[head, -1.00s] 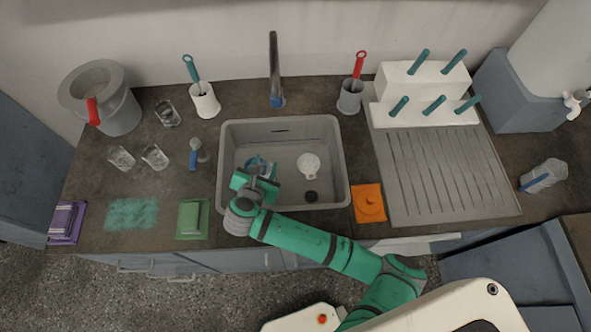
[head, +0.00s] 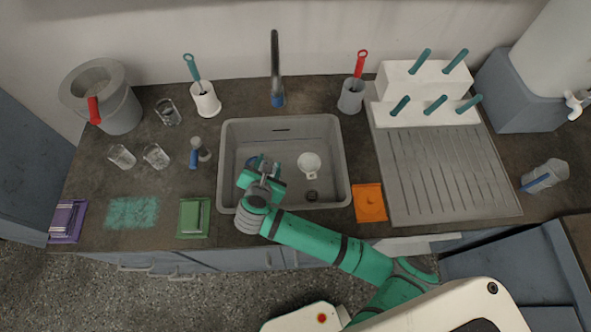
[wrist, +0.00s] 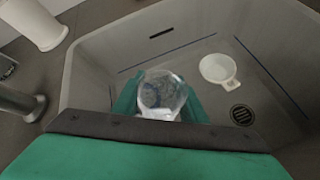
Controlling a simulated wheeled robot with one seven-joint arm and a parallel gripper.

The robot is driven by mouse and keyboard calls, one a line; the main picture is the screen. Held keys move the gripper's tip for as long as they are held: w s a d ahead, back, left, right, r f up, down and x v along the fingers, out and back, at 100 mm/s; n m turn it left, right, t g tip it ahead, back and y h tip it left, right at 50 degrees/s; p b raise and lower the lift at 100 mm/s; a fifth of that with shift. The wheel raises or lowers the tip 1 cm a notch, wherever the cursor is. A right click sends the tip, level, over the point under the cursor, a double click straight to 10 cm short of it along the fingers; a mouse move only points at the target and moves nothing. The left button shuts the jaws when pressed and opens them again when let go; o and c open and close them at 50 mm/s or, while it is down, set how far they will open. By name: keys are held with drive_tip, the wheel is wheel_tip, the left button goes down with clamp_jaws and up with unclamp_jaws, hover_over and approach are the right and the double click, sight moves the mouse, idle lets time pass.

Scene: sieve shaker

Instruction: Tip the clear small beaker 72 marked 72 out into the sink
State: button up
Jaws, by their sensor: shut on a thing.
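The clear small beaker (wrist: 162,92) is held between the teal fingers in the wrist view, over the sink. Its round glass outline shows there, but the mark 72 cannot be read and its contents cannot be made out. My gripper (head: 262,178) is shut on it above the left front part of the sink. In the head view the beaker is mostly hidden by my gripper. The grey sink (head: 233,135) lies below, with a dark drain (wrist: 241,115) to the right of the beaker in the wrist view.
Clear beakers (head: 156,156) and a grey bucket (head: 118,108) stand on the left. An orange item (head: 369,202) and a ribbed drainboard (head: 440,170) are on the right.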

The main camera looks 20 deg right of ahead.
drive_tip(key=shift+d+r+y, duration=0.15)
drive_tip(key=shift+d+y, duration=0.1)
drive_tip(key=shift+y, duration=0.05)
idle(0.4)
drive_tip(key=shift+s+d+m+p, duration=0.1)
drive_tip(key=shift+m+p, duration=0.2)
drive_tip(key=shift+p, duration=0.1)
drive_tip(key=shift+d+r+p, duration=0.1)
drive_tip(key=shift+d+p, duration=0.15)
drive_tip(key=shift+p, duration=0.15)
drive_tip(key=shift+s+y, duration=0.15)
drive_tip(key=shift+y, duration=0.25)
drive_tip(key=shift+d+r+m, duration=0.1)
drive_tip(key=shift+d+m, duration=0.15)
drive_tip(key=shift+m, duration=0.05)
drive_tip(key=shift+d+r+m+t+y+p, duration=0.2)
drive_tip(key=shift+d+m+t+y+p, duration=0.15)
drive_tip(key=shift+y+p, duration=0.4)
drive_tip(key=shift+a+r+m+t+y+p, duration=0.1)
drive_tip(key=shift+r+m+t+y+p, duration=0.15)
drive_tip(key=shift+m+y+p, duration=0.5)
drive_tip(key=shift+a+r+m+t+y+p, duration=0.1)
drive_tip(key=shift+r+m+y+p, duration=0.15)
drive_tip(key=shift+p, duration=0.9)
idle(1.0)
drive_tip(key=shift+r+m+t+y, duration=0.45)
drive_tip(key=shift+m+y, duration=0.2)
drive_tip(key=shift+y, duration=0.1)
idle(1.4)
